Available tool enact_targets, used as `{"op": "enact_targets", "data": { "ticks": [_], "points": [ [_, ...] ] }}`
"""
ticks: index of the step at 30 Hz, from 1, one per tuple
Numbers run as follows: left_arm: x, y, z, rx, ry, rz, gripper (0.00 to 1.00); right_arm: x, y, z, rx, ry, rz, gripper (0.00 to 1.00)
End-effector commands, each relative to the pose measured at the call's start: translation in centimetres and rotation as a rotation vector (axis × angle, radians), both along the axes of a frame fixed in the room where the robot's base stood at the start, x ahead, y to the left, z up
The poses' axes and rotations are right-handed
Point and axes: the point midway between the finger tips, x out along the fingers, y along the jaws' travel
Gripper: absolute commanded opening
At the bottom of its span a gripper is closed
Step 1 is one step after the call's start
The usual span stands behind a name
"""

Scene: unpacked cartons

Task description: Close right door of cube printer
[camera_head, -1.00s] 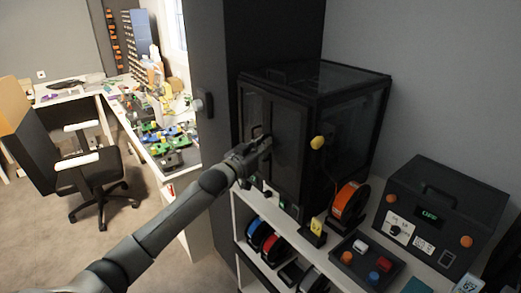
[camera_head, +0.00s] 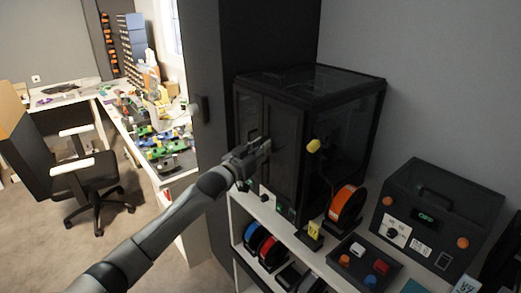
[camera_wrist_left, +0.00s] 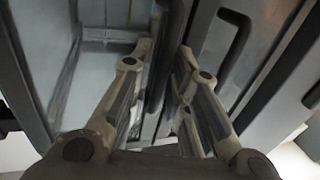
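The cube printer (camera_head: 335,125) is a black-framed box with dark clear panels, standing on a white shelf unit. Its right door (camera_head: 285,150) is the dark panel on the right of the front face; I cannot tell from the head view whether it stands slightly ajar. My left gripper (camera_head: 262,147) is at the printer's front, near the middle where the doors meet. A dark curved handle (camera_wrist_left: 236,45) is right of the fingers. My right gripper is out of view.
A yellow knob-like object (camera_head: 313,146) is at the printer's front right corner. An orange spool (camera_head: 346,208), a tray of coloured parts (camera_head: 341,270) and a dark control box (camera_head: 440,210) stand nearby. Lower spools (camera_head: 254,238) sit beneath. The floor at left holds a chair (camera_head: 88,180).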

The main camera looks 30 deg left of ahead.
Motion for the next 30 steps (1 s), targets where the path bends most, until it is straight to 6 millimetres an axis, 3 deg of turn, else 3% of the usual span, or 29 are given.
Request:
{"op": "enact_targets", "data": {
  "ticks": [8,24,30],
  "points": [
    [-1.4,0.0,-0.2,-0.001,0.002,-0.001,0.18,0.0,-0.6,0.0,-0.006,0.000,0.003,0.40],
    [-9.3,0.3,-0.2,0.002,0.003,-0.001,0.18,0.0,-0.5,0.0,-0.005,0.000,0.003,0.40],
    [-11.2,0.4,-0.1,0.000,0.002,0.000,0.18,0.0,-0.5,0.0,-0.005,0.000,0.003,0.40]
  ]
}}
